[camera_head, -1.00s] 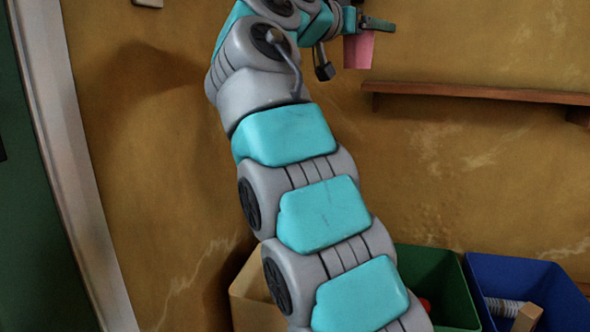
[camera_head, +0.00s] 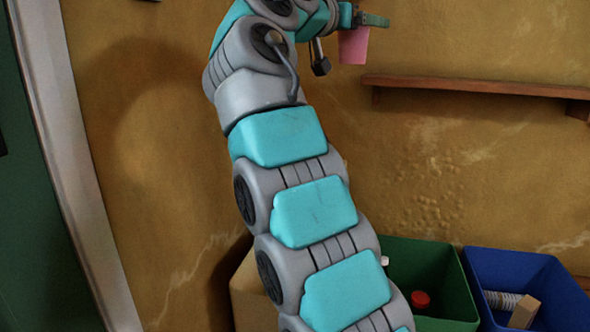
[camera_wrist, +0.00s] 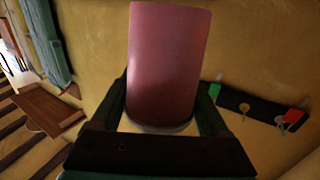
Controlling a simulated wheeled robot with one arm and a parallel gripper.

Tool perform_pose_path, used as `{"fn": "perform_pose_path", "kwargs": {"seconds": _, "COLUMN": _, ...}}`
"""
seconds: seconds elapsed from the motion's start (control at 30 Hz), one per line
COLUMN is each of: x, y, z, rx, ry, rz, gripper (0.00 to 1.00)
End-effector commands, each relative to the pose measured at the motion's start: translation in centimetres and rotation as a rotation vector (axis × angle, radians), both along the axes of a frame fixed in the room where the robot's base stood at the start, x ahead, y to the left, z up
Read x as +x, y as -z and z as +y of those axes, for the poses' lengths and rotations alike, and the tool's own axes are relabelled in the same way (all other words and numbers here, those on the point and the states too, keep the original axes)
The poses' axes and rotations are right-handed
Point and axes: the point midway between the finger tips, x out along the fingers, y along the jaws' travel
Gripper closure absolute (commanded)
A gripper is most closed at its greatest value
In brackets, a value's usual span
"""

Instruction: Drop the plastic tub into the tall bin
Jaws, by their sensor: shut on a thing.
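The pink plastic tub (camera_head: 353,46) hangs high up at the top of the head view, in front of the wall. My gripper (camera_head: 372,20) is shut on it. In the wrist view the tub (camera_wrist: 167,60) stands between the two dark fingers. Low in the head view are a tan bin (camera_head: 250,298), partly hidden behind my arm, a green bin (camera_head: 456,296) and a blue bin (camera_head: 565,300). I cannot tell from their visible parts which is the tall one. The tub is well above and apart from all of them.
A red-capped thing (camera_head: 420,300) lies in the green bin. A wooden block (camera_head: 524,311) and a ribbed pale thing (camera_head: 500,298) are in the blue bin. A wooden shelf (camera_head: 470,87) juts from the wall right of the tub. A pale door frame stands at left.

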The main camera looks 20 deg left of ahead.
Motion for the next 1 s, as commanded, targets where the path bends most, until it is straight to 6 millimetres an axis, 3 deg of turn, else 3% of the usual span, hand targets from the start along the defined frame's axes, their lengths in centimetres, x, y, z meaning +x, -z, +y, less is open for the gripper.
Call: {"fn": "perform_pose_path", "kwargs": {"seconds": 1.0, "x": 0.9, "y": 0.5, "z": 1.3, "rx": 0.002, "ry": -0.037, "rz": -0.001, "gripper": 0.73}}
